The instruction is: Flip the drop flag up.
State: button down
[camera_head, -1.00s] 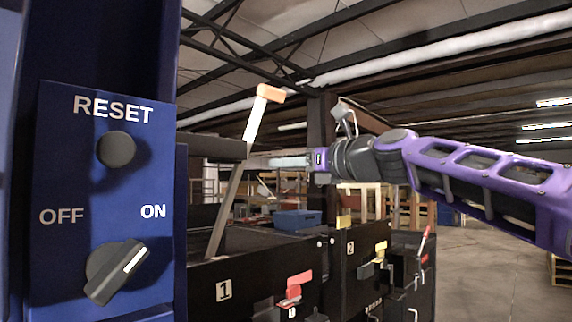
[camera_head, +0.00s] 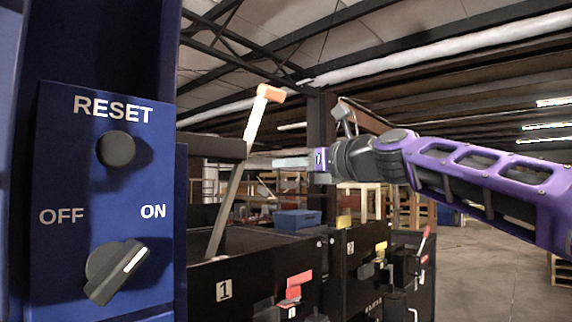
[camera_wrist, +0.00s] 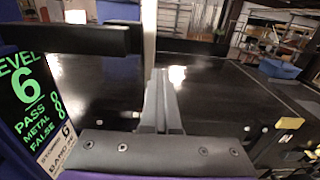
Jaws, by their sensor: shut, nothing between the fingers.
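The drop flag (camera_head: 257,118) is a thin lever with an orange tip and a pale upper part. It stands up, leaning slightly right, above the dark conveyor box in the head view. A pale upright bar (camera_wrist: 149,30), probably the flag's post, shows just beyond the fingertips in the wrist view. My gripper (camera_head: 275,162) points left, its fingertips just right of the post. It also shows in the wrist view (camera_wrist: 160,78), with both fingers together and nothing between them. I cannot tell whether the fingers touch the flag.
A blue panel (camera_head: 60,185) with a RESET button (camera_head: 116,149) and an OFF/ON knob (camera_head: 117,271) fills the left. Dark bins (camera_head: 225,292) with red and yellow latches stand below. A LEVEL 6 display (camera_wrist: 35,95) is at the left of the wrist view. Open floor lies right.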

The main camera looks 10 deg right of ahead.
jog(key=c, duration=1.5)
grip_release()
jog(key=shift+c, duration=0.2)
jog(key=o, duration=1.5)
jog(key=shift+o, duration=0.2)
jog(key=b+v, duration=0.1)
jog(key=v, duration=1.6)
jog(key=shift+s, duration=0.15)
jog(key=shift+d, duration=0.1)
